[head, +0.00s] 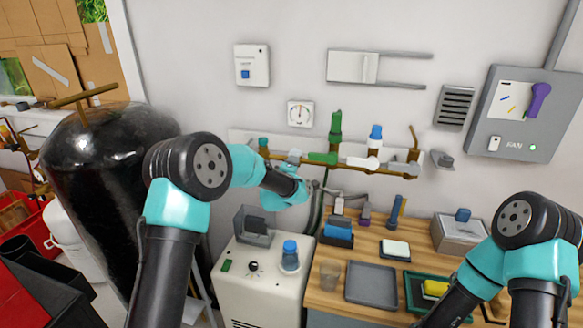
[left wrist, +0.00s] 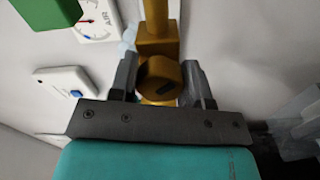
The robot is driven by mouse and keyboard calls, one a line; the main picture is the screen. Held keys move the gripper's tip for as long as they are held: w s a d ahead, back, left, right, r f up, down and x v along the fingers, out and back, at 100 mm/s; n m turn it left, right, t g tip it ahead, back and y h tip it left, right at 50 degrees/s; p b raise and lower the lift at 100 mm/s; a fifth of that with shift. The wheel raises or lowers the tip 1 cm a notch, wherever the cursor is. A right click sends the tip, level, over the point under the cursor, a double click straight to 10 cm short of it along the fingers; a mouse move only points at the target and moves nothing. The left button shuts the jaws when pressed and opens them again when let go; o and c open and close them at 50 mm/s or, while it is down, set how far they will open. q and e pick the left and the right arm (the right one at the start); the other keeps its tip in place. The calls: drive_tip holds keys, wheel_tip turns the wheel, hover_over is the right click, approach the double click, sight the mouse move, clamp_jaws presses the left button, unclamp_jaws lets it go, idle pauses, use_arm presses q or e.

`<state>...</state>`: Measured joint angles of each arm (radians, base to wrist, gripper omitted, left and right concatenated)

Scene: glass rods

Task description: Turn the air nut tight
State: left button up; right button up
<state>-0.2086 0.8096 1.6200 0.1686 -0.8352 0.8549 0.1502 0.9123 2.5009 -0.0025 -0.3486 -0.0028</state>
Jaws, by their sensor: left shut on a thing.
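The air nut (left wrist: 158,78) is a rounded brass piece with a dark mark, below a square brass fitting (left wrist: 157,45) in the left wrist view. My left gripper (left wrist: 159,64) is shut on the nut, one grey finger on each side of it. In the head view my left gripper (head: 311,188) reaches the wall just below the brass pipe; the nut is hidden or too small to make out there. The AIR gauge (left wrist: 97,20) is at the upper left of the wrist view, and also on the wall in the head view (head: 300,114). My right gripper is outside the frames.
A brass pipe (head: 345,168) with green, blue and white valves runs along the wall. Below are a white machine (head: 262,283) with a blue-capped jar (head: 290,256) and a wooden bench (head: 325,302) with trays. A black tank (head: 95,190) stands at left.

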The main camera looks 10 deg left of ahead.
use_arm(q)
drive_tip(key=shift+m, duration=0.9)
drive_tip(key=o, duration=0.9)
drive_tip(key=shift+s, duration=0.1)
drive_tip(key=s, duration=0.5)
drive_tip(key=s+a, duration=0.1)
drive_tip(key=s, duration=1.1)
drive_tip(key=shift+s+a, duration=0.1)
drive_tip(key=shift+a, duration=0.15)
